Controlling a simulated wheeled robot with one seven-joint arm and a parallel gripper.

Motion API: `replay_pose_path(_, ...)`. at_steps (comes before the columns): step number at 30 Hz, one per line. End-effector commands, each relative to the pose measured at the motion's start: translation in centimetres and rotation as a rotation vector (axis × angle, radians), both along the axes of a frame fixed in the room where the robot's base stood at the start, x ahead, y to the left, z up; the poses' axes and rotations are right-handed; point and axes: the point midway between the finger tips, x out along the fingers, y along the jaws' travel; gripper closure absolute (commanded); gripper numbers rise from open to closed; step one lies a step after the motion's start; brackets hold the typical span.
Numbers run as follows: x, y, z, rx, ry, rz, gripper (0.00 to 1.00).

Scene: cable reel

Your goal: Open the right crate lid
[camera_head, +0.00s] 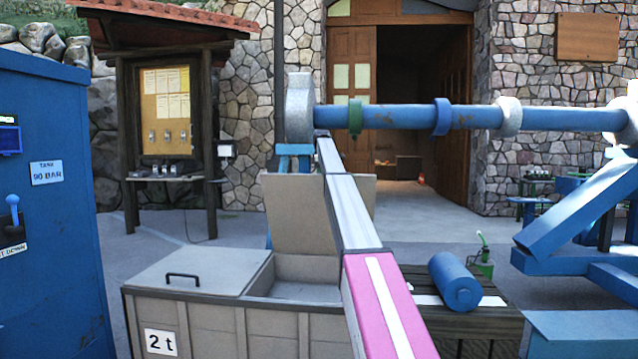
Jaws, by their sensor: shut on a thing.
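The grey crate (210,316), marked "2 t", stands low in front of me. Its right lid (295,215) is raised, standing roughly upright at the back of the right compartment. The right compartment (305,290) is uncovered; part of its inside shows. The left lid (195,267) lies flat and shut, with a dark bar handle (182,276) on top. My pink and white arm crosses in front of the raised lid and reaches above its top edge. My gripper does not show, and neither does any handle of the right lid.
A blue cabinet (60,260) stands close at the left. A blue shaft (400,117) runs across above the crate to a blue stand (580,220) at the right. A blue cylinder (453,280) lies on a wooden surface right of my arm. Open paving (415,228) lies behind.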

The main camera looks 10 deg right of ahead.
Motion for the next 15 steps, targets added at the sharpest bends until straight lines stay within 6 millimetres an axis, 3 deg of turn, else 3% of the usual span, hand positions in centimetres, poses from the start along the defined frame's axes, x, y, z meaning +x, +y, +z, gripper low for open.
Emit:
replay_pose_path(3, 0.77, -0.46, -0.31, 0.008, 0.023, 0.004, 1.00)
replay_pose_path(15, 0.81, -0.58, -0.29, 0.012, 0.037, 0.005, 1.00)
